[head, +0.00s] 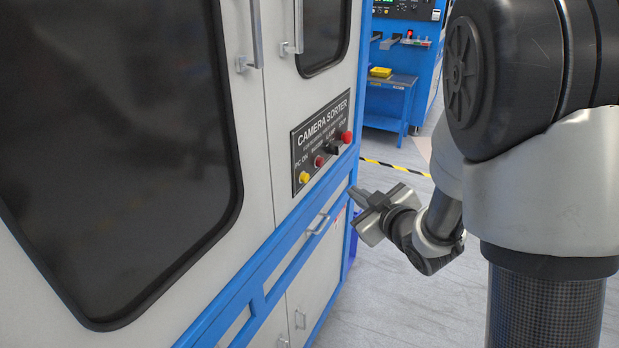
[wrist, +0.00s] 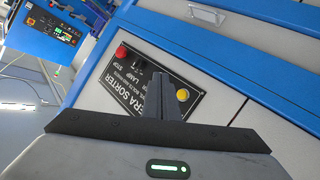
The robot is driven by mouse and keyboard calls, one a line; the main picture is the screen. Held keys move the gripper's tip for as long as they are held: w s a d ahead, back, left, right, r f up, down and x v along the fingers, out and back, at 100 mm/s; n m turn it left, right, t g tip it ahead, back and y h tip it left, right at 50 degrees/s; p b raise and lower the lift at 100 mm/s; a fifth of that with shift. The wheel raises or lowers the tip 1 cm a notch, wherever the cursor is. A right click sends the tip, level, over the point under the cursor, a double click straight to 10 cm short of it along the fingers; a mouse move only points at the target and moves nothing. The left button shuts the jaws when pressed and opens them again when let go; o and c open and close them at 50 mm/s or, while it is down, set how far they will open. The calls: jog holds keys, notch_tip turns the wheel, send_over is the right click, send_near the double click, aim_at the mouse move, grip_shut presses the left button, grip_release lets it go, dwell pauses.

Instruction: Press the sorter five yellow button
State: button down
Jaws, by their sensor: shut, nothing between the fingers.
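The yellow button (head: 304,177) is at the lower left of the black "CAMERA SORTER" panel (head: 322,122) on the white and blue machine front. In the wrist view the yellow button (wrist: 182,94) shows just right of my fingertips. My gripper (head: 357,193) is shut and empty. In the head view it is right of the panel and lower than most of it, apart from the machine face. In the wrist view the closed fingers (wrist: 170,82) overlap part of the panel. I cannot tell the exact gap to the button.
The panel also has a red button (head: 319,161), a dark switch (head: 332,148) and a red stop button (head: 347,137). Door handles (head: 298,28) and a lower drawer handle (head: 318,224) stick out. Open floor (head: 400,310) lies right of the machine.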

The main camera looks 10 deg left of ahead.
aim_at(305, 178)
jog(key=w+a, duration=0.3)
jog(key=a, duration=0.5)
jog(key=shift+a, duration=0.15)
jog(key=shift+w+a, duration=0.1)
dwell(2.0)
jog(key=shift+w+a, duration=0.1)
jog(key=shift+a, duration=0.2)
jog(key=shift+w+a+b, duration=0.15)
jog(key=shift+a+b, duration=0.25)
jog(key=shift+b, duration=0.1)
dwell(0.7)
jog(key=shift+d, duration=0.1)
jog(key=shift+s+d+b, duration=0.3)
jog(key=shift+s+d, duration=0.05)
jog(key=shift+d, duration=0.35)
jog(key=shift+d, duration=0.1)
